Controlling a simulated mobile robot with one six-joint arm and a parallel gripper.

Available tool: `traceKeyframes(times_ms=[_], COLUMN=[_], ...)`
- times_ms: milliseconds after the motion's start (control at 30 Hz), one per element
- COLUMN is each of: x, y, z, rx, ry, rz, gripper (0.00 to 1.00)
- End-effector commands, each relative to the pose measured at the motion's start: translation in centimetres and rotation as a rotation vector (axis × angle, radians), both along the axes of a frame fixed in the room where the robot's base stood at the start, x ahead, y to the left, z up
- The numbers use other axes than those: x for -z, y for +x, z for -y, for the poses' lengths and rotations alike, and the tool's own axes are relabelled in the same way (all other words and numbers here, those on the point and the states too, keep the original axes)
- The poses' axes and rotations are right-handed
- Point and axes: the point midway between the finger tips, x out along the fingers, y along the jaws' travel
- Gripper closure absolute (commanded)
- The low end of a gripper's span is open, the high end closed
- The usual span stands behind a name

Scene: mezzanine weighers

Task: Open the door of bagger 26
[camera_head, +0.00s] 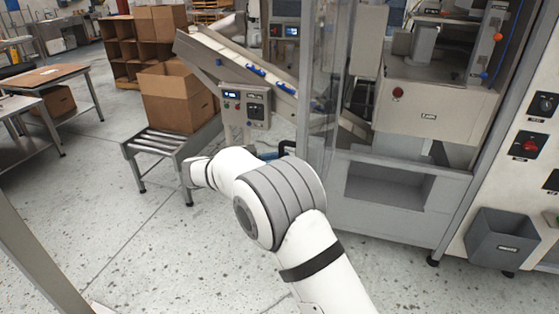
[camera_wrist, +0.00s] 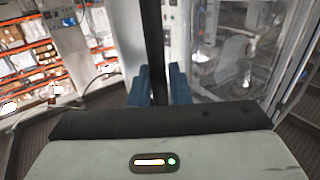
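The bagger (camera_head: 400,222) is a tall pale machine at the right in the head view; I cannot read its number. Its clear door (camera_head: 322,95) shows as a narrow, nearly edge-on panel at the machine's left front. The door's clear sheet also shows at the right of the wrist view (camera_wrist: 285,75). In the wrist view a dark upright handle bar (camera_wrist: 155,50) runs between the blue fingers of my gripper (camera_wrist: 160,86), which close on it from both sides. In the head view my arm hides most of the gripper.
A roller stand (camera_head: 160,143) with an open carton (camera_head: 178,97) stands left of the bagger, under an inclined conveyor (camera_head: 240,65). A grey bin (camera_head: 503,238) hangs at the right. Work tables (camera_head: 45,78) stand at far left. The floor in front is clear.

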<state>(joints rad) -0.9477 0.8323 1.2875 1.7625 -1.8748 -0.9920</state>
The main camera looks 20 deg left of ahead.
Motion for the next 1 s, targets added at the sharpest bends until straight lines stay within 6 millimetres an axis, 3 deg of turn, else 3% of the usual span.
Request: traceKeyframes(times_ms=[200,467,1000], x=[-0.3,0.0,-0.1], y=[0.1,-0.1,-4.1], z=[0.1,-0.1,-6.2], rx=[0.002,0.001,0.002], ry=[0.003,0.002,0.002], rz=[0.004,0.001,0.002], gripper=[0.67,0.67,0.67])
